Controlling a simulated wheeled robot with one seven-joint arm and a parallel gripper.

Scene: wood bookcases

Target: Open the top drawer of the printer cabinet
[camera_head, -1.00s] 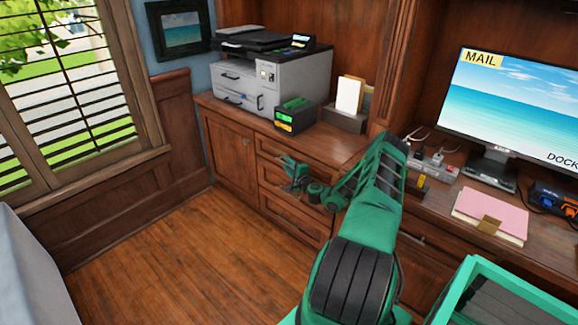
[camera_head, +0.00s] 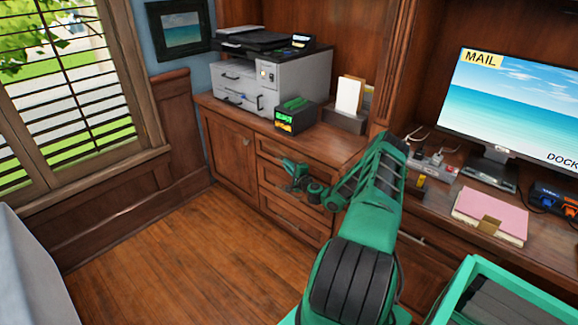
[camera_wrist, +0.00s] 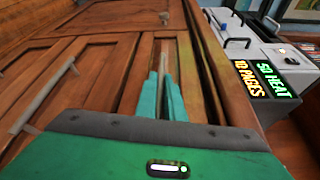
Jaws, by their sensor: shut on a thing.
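The wooden printer cabinet (camera_head: 228,160) stands under the printer, with a door on the left and a stack of drawers beside it. Its top drawer (camera_head: 270,147) is just below the countertop; it also shows in the wrist view (camera_wrist: 138,75). My gripper (camera_head: 291,168) is at the front of this drawer. In the wrist view, my gripper's teal fingers (camera_wrist: 166,92) are shut on the drawer's metal bar handle (camera_wrist: 163,62). A dark line runs between the drawer front and the countertop edge; I cannot tell whether the drawer stands slightly out.
A printer (camera_head: 245,80) and a small display box (camera_head: 295,116) stand on the countertop. A lower drawer's handle (camera_wrist: 42,100) sticks out beside my gripper. The wooden floor (camera_head: 180,260) in front of the cabinet is clear. A desk with a monitor (camera_head: 515,100) is at right.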

